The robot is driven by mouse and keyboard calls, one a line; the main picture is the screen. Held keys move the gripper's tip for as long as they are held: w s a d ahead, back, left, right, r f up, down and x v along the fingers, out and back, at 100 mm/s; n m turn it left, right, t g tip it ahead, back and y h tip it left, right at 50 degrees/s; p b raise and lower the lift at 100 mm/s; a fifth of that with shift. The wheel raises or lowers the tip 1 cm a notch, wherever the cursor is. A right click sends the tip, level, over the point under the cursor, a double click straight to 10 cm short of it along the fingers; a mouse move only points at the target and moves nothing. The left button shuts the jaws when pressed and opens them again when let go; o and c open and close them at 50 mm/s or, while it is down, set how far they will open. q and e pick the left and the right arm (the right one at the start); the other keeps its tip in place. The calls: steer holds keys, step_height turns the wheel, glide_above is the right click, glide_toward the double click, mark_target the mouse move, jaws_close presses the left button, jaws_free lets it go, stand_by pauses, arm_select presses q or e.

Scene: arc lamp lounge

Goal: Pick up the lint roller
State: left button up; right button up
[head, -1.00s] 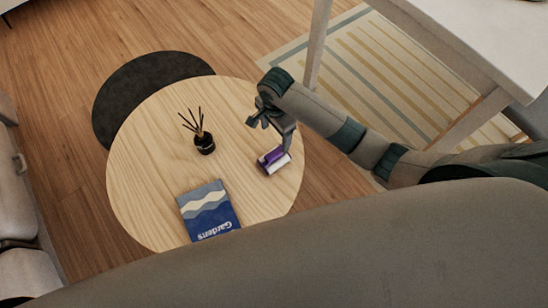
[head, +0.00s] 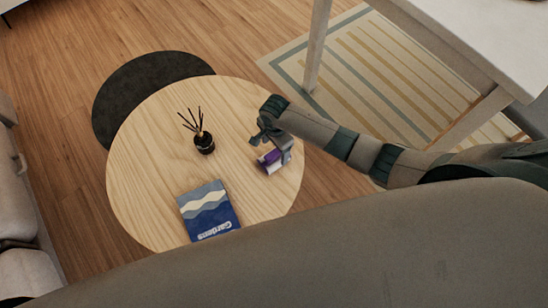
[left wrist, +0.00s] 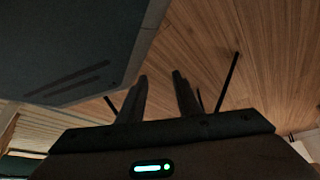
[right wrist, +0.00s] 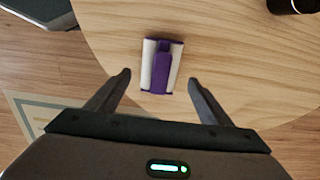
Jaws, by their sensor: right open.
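The lint roller (head: 270,157), purple and white, lies on the round wooden table near its right edge. In the right wrist view the lint roller (right wrist: 161,70) lies just ahead of and between the open fingers, with its purple handle toward me. My right gripper (head: 271,147) is open and empty, above the roller and partly covering it in the head view. Its two fingers also show in the right wrist view (right wrist: 160,78), apart from the roller. My left gripper (left wrist: 160,76) shows only in the left wrist view, its fingers apart with nothing between them.
The round table (head: 150,190) also holds a dark reed diffuser (head: 204,143) and a blue book (head: 208,210). A black round table or mat (head: 125,95) is behind it. A white table (head: 480,40) stands at upper right above a striped rug (head: 385,75).

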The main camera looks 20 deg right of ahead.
mark_target(274, 153)
step_height(274, 153, down, 4)
steer(key=shift+a+f, duration=0.1)
steer(key=shift+a, duration=0.05)
steer(key=shift+f, duration=0.5)
arm_select(q)
steer(key=shift+w+d, duration=0.1)
steer(key=shift+d, duration=0.05)
arm_select(e)
steer(key=c, duration=1.2)
arm_select(q)
steer(key=shift+s+f, duration=0.1)
steer(key=shift+s, duration=0.1)
